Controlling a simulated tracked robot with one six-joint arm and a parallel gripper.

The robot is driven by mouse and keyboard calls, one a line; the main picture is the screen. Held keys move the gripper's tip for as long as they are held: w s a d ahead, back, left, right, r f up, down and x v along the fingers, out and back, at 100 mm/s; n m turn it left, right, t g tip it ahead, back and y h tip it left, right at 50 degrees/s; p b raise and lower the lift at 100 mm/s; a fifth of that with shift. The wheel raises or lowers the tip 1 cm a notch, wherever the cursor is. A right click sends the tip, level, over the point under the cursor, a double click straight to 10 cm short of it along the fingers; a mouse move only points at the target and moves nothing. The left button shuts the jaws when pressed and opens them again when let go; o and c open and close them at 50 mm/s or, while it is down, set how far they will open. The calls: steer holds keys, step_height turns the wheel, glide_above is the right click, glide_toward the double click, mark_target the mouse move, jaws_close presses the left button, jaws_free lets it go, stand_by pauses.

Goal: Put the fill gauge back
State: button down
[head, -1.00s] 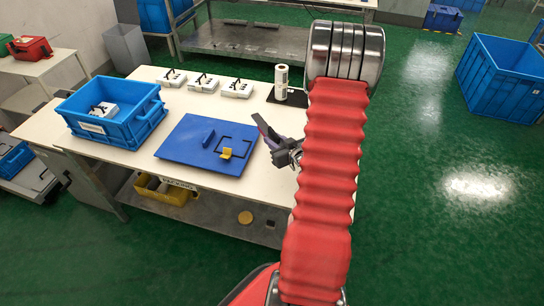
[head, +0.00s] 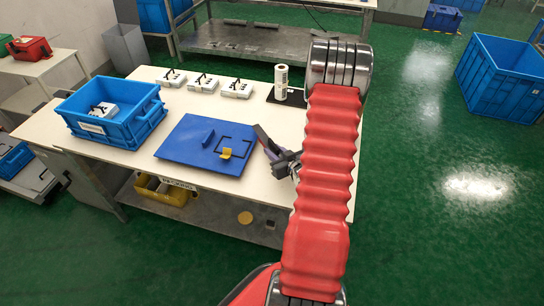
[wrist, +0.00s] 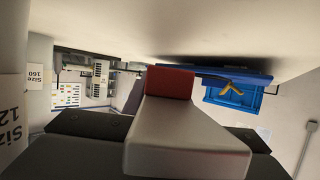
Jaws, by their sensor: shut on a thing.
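My gripper (head: 272,150) hangs over the right part of the pale table, just right of the blue board (head: 180,152). It is shut on a pale grey piece with a red end (wrist: 170,85), seen between the dark jaws in the wrist view. This looks like the fill gauge; in the head view I cannot make it out clearly.
A blue crate (head: 140,129) holding a white device stands on the left of the table (head: 140,168). Several white devices with dark handles, such as one at the back (head: 237,88), line the far edge. A white roll (head: 281,82) stands on a black mat.

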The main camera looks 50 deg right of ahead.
steer(key=shift+f, duration=0.85)
steer(key=shift+f, duration=0.6)
steer(key=c, duration=1.4)
jaws_free()
steer(key=shift+c, duration=0.2)
steer(key=shift+r, duration=0.45)
steer(key=shift+s+r, duration=0.2)
steer(key=shift+r, duration=0.05)
steer(key=v, duration=1.1)
steer(key=shift+s+a+r, duration=0.15)
steer(key=shift+s, duration=0.1)
